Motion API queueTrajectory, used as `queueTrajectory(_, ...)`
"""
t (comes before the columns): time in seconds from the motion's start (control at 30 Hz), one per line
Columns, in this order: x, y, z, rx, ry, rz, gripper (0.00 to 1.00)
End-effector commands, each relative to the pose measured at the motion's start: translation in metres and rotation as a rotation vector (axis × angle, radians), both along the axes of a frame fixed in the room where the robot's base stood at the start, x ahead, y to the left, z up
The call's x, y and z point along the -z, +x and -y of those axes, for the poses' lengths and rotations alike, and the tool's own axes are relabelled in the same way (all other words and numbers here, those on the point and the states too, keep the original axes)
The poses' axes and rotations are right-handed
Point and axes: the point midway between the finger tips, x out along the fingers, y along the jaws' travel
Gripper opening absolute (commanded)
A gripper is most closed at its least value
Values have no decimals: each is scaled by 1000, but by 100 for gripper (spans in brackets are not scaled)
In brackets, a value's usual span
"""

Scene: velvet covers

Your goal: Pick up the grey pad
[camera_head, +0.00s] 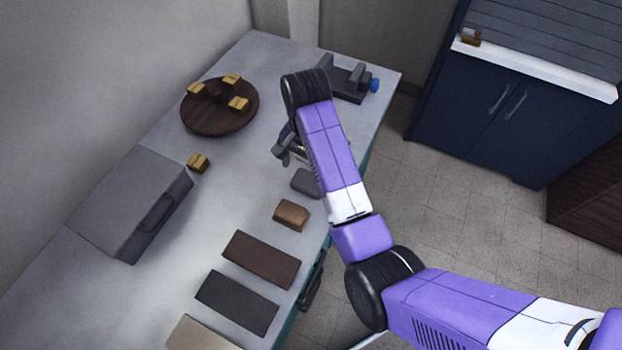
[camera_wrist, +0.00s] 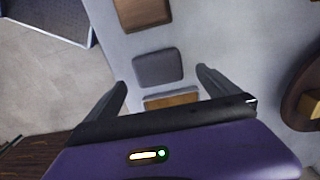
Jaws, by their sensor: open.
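The grey pad (camera_head: 305,182) is a small, dark grey rounded block lying flat on the table, partly hidden by my arm in the head view. In the wrist view the grey pad (camera_wrist: 158,67) shows whole, just beyond and between my fingertips. My gripper (camera_wrist: 162,77) is open with nothing between its fingers. In the head view my gripper (camera_head: 284,151) hangs above the table on the far side of the pad, mostly hidden by my arm.
A brown block (camera_head: 292,214) lies near the pad; it also shows in the wrist view (camera_wrist: 143,12). Another brown-topped piece (camera_wrist: 172,100) lies close under my gripper. A dark round tray (camera_head: 219,123), a grey case (camera_head: 130,205) and flat dark panels (camera_head: 262,260) share the table.

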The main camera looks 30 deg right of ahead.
Motion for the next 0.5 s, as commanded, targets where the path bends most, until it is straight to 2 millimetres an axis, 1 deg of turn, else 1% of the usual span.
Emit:
queueTrajectory(0.17, 16, -2, 1, -1, 0, -1, 100)
queueTrajectory(0.4, 50, -4, 3, -3, 1, 0, 100)
queueTrajectory(0.5, 58, -3, 3, -3, 0, 2, 100)
